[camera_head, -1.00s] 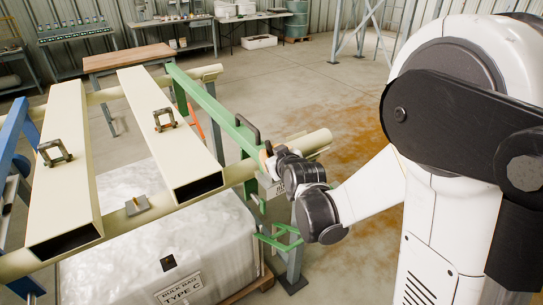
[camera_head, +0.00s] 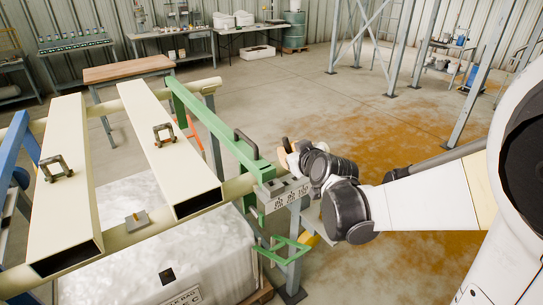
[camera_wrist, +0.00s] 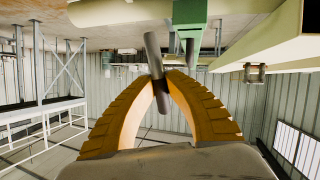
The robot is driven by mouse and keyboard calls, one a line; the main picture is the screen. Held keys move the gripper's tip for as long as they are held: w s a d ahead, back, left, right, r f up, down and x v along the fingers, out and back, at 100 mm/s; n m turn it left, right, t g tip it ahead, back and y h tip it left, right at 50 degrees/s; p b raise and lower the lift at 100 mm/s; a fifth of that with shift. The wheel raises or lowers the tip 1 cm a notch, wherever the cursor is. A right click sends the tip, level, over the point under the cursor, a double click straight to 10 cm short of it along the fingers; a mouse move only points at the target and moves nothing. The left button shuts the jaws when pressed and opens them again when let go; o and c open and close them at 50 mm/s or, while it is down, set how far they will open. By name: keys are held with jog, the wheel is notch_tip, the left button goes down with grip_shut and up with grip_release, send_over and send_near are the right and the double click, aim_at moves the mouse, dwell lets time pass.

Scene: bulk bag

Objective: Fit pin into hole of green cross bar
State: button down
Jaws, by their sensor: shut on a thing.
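The green cross bar (camera_head: 215,122) runs across the cream beams, its near end by a grey plate with holes (camera_head: 285,193). A dark handle (camera_head: 247,138) rises from the bar. My gripper (camera_head: 287,153) is just right of the bar's near end. In the wrist view, my gripper's orange fingers (camera_wrist: 158,80) are shut on a grey pin (camera_wrist: 152,52), which is tilted. The green bar's end (camera_wrist: 190,18) shows just beyond and right of the pin, apart from it in the picture. The hole in the bar cannot be made out.
Cream beams (camera_head: 170,145) lie over a bulk bag (camera_head: 120,200) at the left. A cream cross tube (camera_head: 150,227) runs below them. A green bracket (camera_head: 285,250) hangs below the bar's end. Open floor (camera_head: 370,125) lies to the right, with a steel frame behind.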

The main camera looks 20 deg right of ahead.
jog(key=s+d+r, duration=0.3)
jog(key=d, duration=0.2)
jog(key=w+a+f+n+y, duration=0.3)
jog(key=w+a+y, duration=0.2)
jog(key=a+y, duration=0.2)
jog(key=shift+w+a, duration=0.2)
jog(key=shift+a, duration=0.8)
jog(key=shift+f+g+b, duration=0.2)
jog(key=shift+g+b, duration=0.1)
jog(key=shift+b, duration=0.2)
notch_tip(320, 180, down, 6)
jog(key=b, duration=0.5)
jog(key=shift+r, duration=0.25)
jog(key=shift+d+y, duration=0.1)
jog(key=shift+y, duration=0.2)
jog(key=shift+n+g+y, duration=0.4)
jog(key=shift+n+y, duration=0.2)
jog(key=shift+n, duration=0.1)
